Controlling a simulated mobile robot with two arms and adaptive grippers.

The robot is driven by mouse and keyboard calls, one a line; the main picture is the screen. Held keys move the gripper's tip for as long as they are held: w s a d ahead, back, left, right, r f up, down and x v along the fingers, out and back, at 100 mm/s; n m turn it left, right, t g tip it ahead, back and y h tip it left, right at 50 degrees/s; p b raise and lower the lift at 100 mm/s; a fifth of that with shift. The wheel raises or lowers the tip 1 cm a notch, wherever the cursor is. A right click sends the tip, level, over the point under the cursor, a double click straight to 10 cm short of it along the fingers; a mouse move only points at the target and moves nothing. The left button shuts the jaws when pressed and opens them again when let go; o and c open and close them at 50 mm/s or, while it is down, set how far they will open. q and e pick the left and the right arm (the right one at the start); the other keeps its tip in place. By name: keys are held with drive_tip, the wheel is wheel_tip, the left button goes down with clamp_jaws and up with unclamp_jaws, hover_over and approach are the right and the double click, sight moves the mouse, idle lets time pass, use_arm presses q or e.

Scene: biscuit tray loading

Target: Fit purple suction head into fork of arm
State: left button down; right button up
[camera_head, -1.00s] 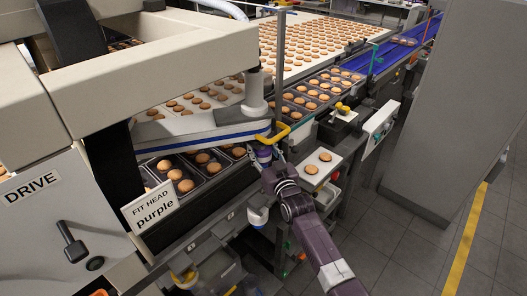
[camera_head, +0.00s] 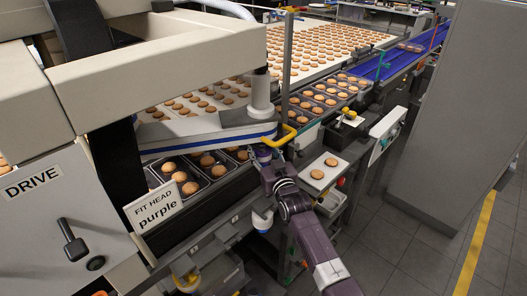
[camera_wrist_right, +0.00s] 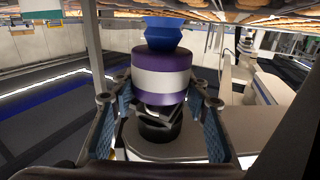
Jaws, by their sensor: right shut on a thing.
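My right gripper (camera_head: 264,163) is under the outer end of the white arm with a blue stripe (camera_head: 205,138). It is shut on the purple suction head, a purple cylinder with a white band and a blue cup on top (camera_wrist_right: 162,82). In the right wrist view the gripper's fingers (camera_wrist_right: 161,105) stand either side of it and the head looks upright. In the head view only a small bit of the head shows, just below the yellow bracket (camera_head: 279,138) at the arm's end. I cannot tell whether it sits in the fork. My left gripper is out of view.
A sign (camera_head: 154,208) reads "FIT HEAD purple". Biscuit trays (camera_head: 190,187) lie under the arm. A blue and white head (camera_head: 262,220) and a yellow one (camera_head: 185,281) are lower down. A white plate with two biscuits (camera_head: 324,170) is to the right.

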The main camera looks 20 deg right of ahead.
drive_tip(key=o, duration=1.5)
drive_tip(key=shift+r, duration=0.1)
drive_tip(key=shift+s, duration=0.15)
drive_tip(key=shift+s+f, duration=0.2)
drive_tip(key=shift+s, duration=0.05)
drive_tip(key=s, duration=1.1)
drive_tip(key=shift+d+r, duration=0.15)
drive_tip(key=shift+d, duration=0.3)
drive_tip(key=shift+s, duration=0.1)
